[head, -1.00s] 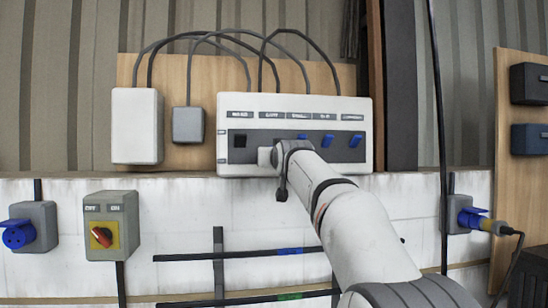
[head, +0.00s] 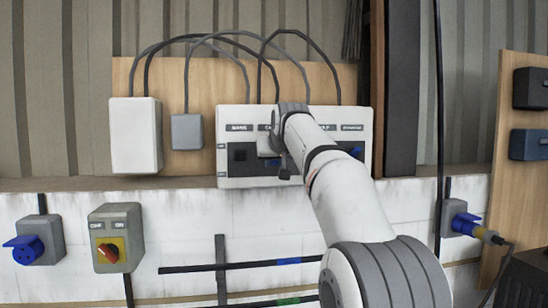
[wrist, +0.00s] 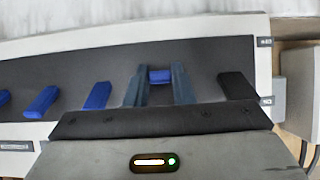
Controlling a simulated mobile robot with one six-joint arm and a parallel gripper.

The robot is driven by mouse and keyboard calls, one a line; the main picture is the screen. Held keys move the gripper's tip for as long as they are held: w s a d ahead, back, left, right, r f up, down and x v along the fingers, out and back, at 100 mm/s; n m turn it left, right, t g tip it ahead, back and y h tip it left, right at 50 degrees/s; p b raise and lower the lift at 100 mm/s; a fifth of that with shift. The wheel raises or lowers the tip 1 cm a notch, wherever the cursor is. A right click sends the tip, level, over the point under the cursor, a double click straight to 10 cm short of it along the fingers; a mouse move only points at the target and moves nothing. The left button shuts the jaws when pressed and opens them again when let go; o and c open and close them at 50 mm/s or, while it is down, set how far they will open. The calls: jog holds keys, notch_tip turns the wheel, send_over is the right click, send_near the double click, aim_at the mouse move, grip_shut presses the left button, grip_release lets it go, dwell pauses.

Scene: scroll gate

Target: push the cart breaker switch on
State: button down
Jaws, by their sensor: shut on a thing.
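The breaker panel (head: 228,178) is a white box on the wooden board, with a row of switches under small labels. In the wrist view my gripper (wrist: 160,84) is shut on the blue switch (wrist: 160,75) beside the black switch (wrist: 237,86), which I take to be the cart breaker switch. Only part of that blue switch shows between the fingers. In the head view my wrist hides most of it, and its label is mostly covered. The black switch (head: 240,155) is at the left end of the row in the head view.
Other blue switches (wrist: 98,96) stand close beside my fingers. A rotary isolator (head: 108,250) and a blue socket (head: 36,246) are on the lower wall at left. A white box (head: 135,135) and a grey box (head: 187,131) hang left of the panel.

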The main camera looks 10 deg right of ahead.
jog(key=shift+r+g, duration=0.4)
jog(key=shift+g, duration=0.5)
jog(key=c, duration=1.2)
grip_release()
jog(key=shift+c, duration=0.2)
jog(key=v, duration=0.7)
jog(key=shift+s+r, duration=0.2)
jog(key=shift+s, duration=0.05)
